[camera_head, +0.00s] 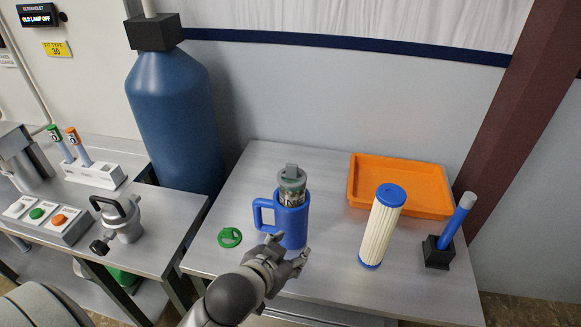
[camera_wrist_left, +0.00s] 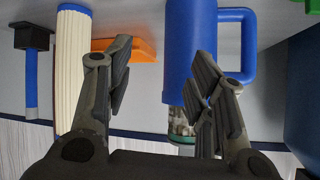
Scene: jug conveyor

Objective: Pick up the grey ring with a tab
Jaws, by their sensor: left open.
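A grey ring with a tab (camera_head: 291,177) sits on top of a patterned cylinder that stands up out of a blue jug (camera_head: 290,217). The jug stands upright on the table, its handle to the left. My left gripper (camera_head: 289,249) is open and empty, in front of the jug's lower part and below the ring. In the left wrist view, which is upside down, the open fingers (camera_wrist_left: 163,62) point toward the jug (camera_wrist_left: 193,50); the right finger overlaps it and partly hides the cylinder. I cannot make out the ring clearly there. My right gripper is not in view.
A green ring (camera_head: 230,237) lies left of the jug. To the right stand a white pleated filter (camera_head: 382,230) with blue ends, an orange tray (camera_head: 436,208) and a blue stick in a black holder (camera_head: 437,253). A side table with a metal pot (camera_head: 122,219) is at left.

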